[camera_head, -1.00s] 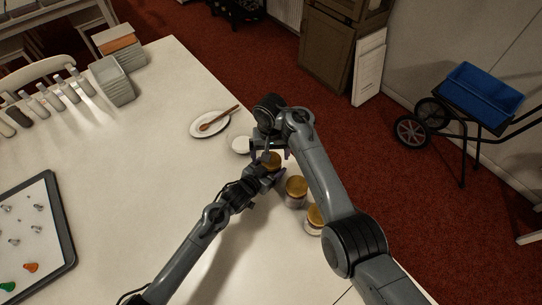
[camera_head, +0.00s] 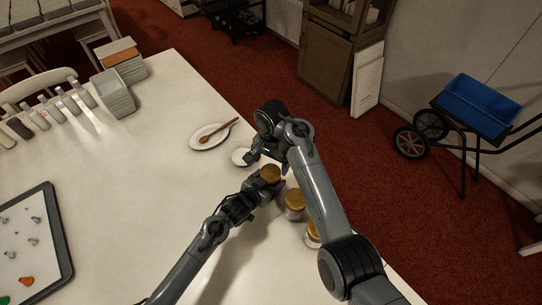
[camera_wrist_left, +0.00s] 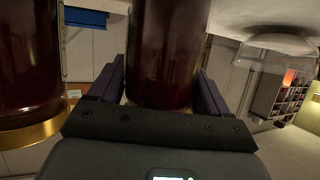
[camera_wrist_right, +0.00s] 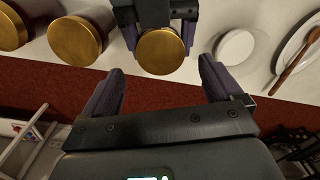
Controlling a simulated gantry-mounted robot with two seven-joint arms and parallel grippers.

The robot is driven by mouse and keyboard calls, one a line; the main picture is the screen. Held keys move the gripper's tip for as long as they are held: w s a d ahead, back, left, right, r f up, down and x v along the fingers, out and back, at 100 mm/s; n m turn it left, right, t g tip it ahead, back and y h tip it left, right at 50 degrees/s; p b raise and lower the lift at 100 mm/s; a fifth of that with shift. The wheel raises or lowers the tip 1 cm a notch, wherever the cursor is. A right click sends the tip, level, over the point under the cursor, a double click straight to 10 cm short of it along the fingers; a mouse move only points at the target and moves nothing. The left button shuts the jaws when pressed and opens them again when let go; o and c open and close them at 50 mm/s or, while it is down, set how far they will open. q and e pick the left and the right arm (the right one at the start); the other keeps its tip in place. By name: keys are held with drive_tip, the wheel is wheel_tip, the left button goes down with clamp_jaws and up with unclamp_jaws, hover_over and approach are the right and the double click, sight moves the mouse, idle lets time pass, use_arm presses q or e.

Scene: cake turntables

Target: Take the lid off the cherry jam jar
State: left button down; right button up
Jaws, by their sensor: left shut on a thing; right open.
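A jar with a gold lid (camera_head: 270,173) is between the fingers of my left gripper (camera_head: 268,184), near the table's right edge. The left wrist view shows its dark red contents (camera_wrist_left: 165,55); no label is readable, so I cannot tell if it is cherry. My left gripper is shut on this jar. The gold lid (camera_wrist_right: 161,51) sits on top of it in the right wrist view. My right gripper (camera_wrist_right: 160,78) is open and empty, its fingers apart from the lid. In the head view the right gripper (camera_head: 259,154) is just behind and above the jar.
Two more gold-lidded jars (camera_head: 294,199) (camera_head: 313,232) stand close by along the table edge. A small white round dish (camera_head: 240,157) and a plate with a wooden spoon (camera_head: 209,137) lie beyond the held jar. The table's middle is clear.

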sight(271, 172)
drive_tip(key=shift+f, duration=2.5)
drive_tip(key=c, duration=1.1)
drive_tip(key=n, duration=0.6)
drive_tip(key=shift+n, duration=0.3)
drive_tip(key=o, duration=1.2)
